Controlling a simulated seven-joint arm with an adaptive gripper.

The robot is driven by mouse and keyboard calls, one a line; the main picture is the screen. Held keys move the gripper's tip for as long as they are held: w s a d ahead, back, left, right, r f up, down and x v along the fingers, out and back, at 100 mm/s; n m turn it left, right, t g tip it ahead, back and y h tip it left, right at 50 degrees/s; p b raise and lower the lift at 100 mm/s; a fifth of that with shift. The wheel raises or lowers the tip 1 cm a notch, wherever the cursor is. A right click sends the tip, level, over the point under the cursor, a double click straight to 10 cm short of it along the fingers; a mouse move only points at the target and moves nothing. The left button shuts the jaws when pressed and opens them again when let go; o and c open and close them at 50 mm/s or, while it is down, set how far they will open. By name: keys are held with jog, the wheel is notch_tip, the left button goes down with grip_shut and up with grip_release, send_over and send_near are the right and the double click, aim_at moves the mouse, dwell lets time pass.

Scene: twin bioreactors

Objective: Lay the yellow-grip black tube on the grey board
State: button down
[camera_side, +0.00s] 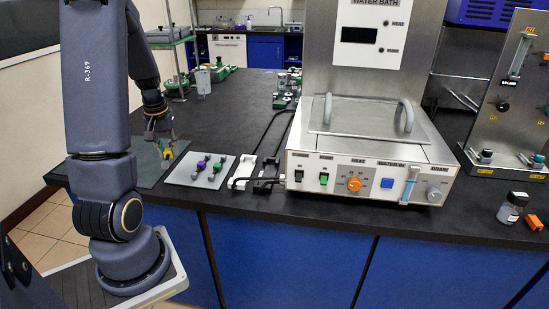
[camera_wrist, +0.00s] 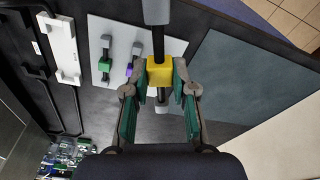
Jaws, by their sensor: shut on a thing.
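My gripper (camera_side: 165,139) is shut on the yellow grip of a black tube. In the wrist view, the yellow grip (camera_wrist: 159,73) sits between the green-padded fingers (camera_wrist: 158,84), with grey ends on the tube above and below it. The yellow grip also shows in the side view (camera_side: 167,153), low over the dark mat; I cannot tell whether it is clear of the surface. The light grey board (camera_side: 183,178) lies right of my gripper in the side view. It bears a purple-grip tube (camera_side: 201,166) and a green-grip tube (camera_side: 218,167). The board also shows in the wrist view (camera_wrist: 101,27).
A dark grey-green mat (camera_side: 147,179) lies left of the board. A white holder with black tubing (camera_side: 243,170) stands right of the board, beside the water bath (camera_side: 370,155). The black bench behind the board is mostly clear.

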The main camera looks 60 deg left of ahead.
jog(key=a, duration=0.2)
send_over(187, 166)
jog(key=shift+n, duration=0.3)
jog(key=f, duration=0.9)
jog(key=shift+s+d+f, duration=0.2)
jog(key=shift+s+d, duration=0.1)
jog(key=shift+w+a+f, duration=0.1)
jog(key=shift+f, duration=0.1)
jog(key=shift+w+a+f, duration=0.1)
jog(key=shift+a+f, duration=0.05)
jog(key=shift+f, duration=1.5)
jog(key=shift+f, duration=0.1)
jog(key=c, duration=0.9)
grip_release()
jog(key=shift+c, duration=0.2)
